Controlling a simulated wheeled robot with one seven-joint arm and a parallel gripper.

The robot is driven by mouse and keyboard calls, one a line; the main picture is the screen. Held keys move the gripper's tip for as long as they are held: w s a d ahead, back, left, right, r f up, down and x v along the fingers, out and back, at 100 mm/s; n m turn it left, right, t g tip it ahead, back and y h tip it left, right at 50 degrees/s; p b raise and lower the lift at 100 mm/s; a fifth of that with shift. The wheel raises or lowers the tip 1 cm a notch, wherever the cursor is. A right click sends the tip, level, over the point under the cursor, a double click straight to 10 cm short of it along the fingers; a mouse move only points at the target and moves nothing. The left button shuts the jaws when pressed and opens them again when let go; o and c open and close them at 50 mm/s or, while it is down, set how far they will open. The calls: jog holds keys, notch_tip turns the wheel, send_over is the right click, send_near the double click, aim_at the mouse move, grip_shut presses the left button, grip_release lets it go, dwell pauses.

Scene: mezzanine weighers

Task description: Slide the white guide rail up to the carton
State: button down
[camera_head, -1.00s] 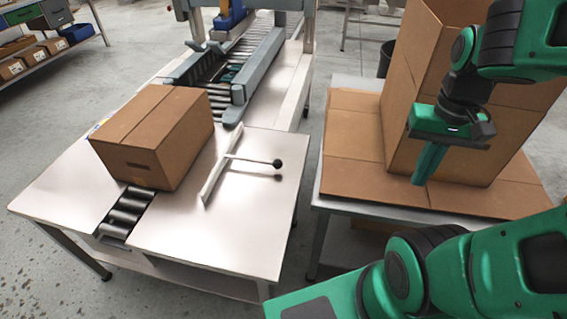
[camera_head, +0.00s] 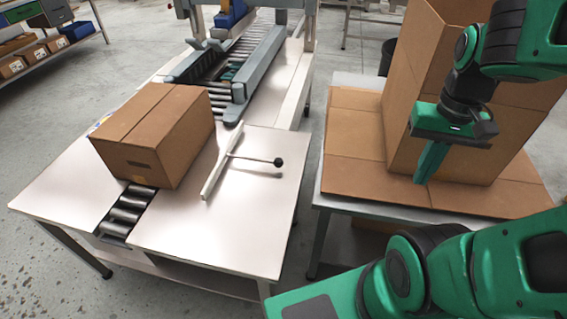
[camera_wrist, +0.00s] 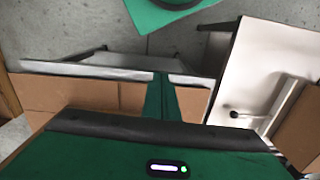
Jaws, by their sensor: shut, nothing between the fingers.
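The white guide rail (camera_head: 211,172) lies on the metal table, with a thin rod and a black ball knob (camera_head: 278,162) pointing right. The closed brown carton (camera_head: 152,136) sits on the table's rollers left of the rail, with a gap of bare tabletop between them. My gripper (camera_head: 430,165) is shut and empty, well right of the rail, above the cardboard-covered side table. In the wrist view the gripper fingers (camera_wrist: 161,97) are together, and the rail (camera_wrist: 285,105) and knob (camera_wrist: 234,114) show at the right.
A side table (camera_head: 325,197) covered with cardboard holds a tall open box (camera_head: 433,60) behind my gripper. A floor gap separates it from the metal table (camera_head: 265,225). A roller conveyor machine (camera_head: 240,75) stands behind the carton. Bare tabletop surrounds the knob.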

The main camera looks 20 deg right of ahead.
jog(key=c, duration=2.4)
grip_release()
jog(key=o, duration=0.6)
jog(key=shift+s+r, duration=0.2)
jog(key=shift+s, duration=0.1)
jog(key=o, duration=0.4)
jog(key=shift+w+r, duration=0.15)
jog(key=shift+w, duration=0.1)
jog(key=shift+o, duration=0.2)
jog(key=n+t+y, duration=0.2)
jog(key=n+y, duration=0.4)
jog(key=n, duration=0.6)
send_near(281, 159)
jog(key=x, duration=1)
jog(key=shift+r, duration=0.1)
